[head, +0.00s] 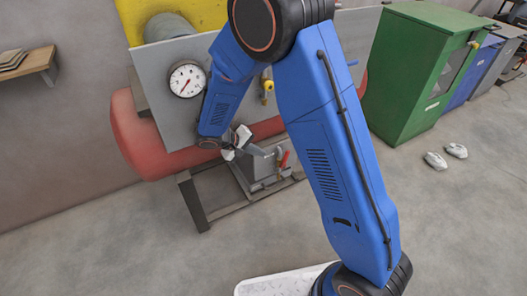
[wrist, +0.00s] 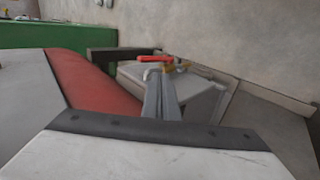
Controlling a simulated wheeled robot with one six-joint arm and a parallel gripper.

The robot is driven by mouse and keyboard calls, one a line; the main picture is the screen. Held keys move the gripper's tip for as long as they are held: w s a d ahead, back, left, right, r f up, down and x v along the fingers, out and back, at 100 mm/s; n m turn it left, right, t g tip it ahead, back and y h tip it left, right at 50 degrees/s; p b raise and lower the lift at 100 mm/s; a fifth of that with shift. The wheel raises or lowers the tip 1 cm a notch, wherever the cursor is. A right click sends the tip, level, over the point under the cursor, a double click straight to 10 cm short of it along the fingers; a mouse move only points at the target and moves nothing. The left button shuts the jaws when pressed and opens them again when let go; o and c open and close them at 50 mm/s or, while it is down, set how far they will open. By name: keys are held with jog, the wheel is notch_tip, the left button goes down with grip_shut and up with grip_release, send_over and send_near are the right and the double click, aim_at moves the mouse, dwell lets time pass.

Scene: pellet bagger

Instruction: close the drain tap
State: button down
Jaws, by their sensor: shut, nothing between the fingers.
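The drain tap shows a red lever handle (head: 285,158) low beside the red tank, in front of a grey box. In the wrist view the red lever (wrist: 154,59) lies across the picture, with a brass part (wrist: 182,67) at its right and a pale curved spout below it. My gripper (head: 268,153) is shut and empty, a little left of the lever in the head view. In the wrist view my shut fingers (wrist: 161,82) point toward the tap, with tips just below the lever. I cannot tell whether they touch it.
The red tank (head: 145,145) and a grey panel with a gauge (head: 187,79) stand behind my arm. A yellow valve (head: 267,86) is on the panel above. A green cabinet (head: 415,70) stands at right. White shoes (head: 436,160) lie on open floor.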

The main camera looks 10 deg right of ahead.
aim_at(285, 157)
jog(key=x, duration=0.7)
jog(key=d+r+x, duration=0.1)
jog(key=x, duration=0.2)
jog(key=shift+w+d+f, duration=0.3)
jog(key=shift+w+d, duration=0.05)
jog(key=shift+d, duration=0.3)
jog(key=shift+w+d, duration=0.1)
jog(key=shift+d, duration=0.05)
